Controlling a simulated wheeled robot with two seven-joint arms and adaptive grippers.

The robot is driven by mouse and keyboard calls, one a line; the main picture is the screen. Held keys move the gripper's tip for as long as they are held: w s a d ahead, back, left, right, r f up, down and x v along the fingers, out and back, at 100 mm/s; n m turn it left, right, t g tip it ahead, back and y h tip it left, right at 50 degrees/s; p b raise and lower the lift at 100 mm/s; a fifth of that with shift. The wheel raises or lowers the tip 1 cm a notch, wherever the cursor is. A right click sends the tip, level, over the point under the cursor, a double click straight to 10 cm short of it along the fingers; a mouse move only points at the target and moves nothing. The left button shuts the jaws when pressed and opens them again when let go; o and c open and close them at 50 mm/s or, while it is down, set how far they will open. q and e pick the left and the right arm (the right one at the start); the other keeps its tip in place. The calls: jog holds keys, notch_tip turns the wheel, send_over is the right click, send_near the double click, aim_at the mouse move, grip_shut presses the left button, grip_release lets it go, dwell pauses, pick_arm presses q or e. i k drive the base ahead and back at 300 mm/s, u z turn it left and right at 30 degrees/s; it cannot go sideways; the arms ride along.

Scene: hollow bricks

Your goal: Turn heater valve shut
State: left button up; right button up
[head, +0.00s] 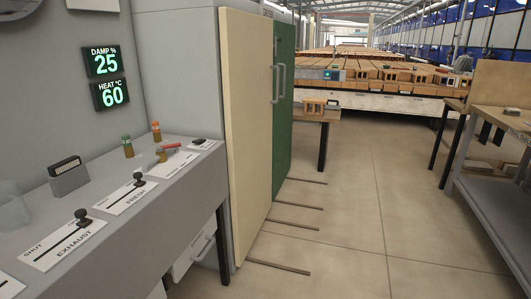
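A small brass valve (161,156) with a red lever (174,147) sits at the far end of the grey console (190,172). It is probably the heater valve, but I can read no label on it. The red lever points to the right. A display on the wall reads HEAT °C 60 (111,94), and the one above it reads DAMP % 25 (103,62). Neither of my grippers shows in the head view.
The console holds an EXHAUST slider (83,218), a FRESH slider (139,180), a grey block (68,176) and two capped pieces, green (127,146) and orange (156,131). A cream door (248,140) stands to the right. The floor (350,215) beyond is mostly clear.

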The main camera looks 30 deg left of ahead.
aim_at(159, 148)
jog(key=z, duration=0.2)
jog(key=i, duration=1.2)
jog(key=u, duration=1.8)
jog(key=i, duration=0.5)
jog(key=u, duration=0.5)
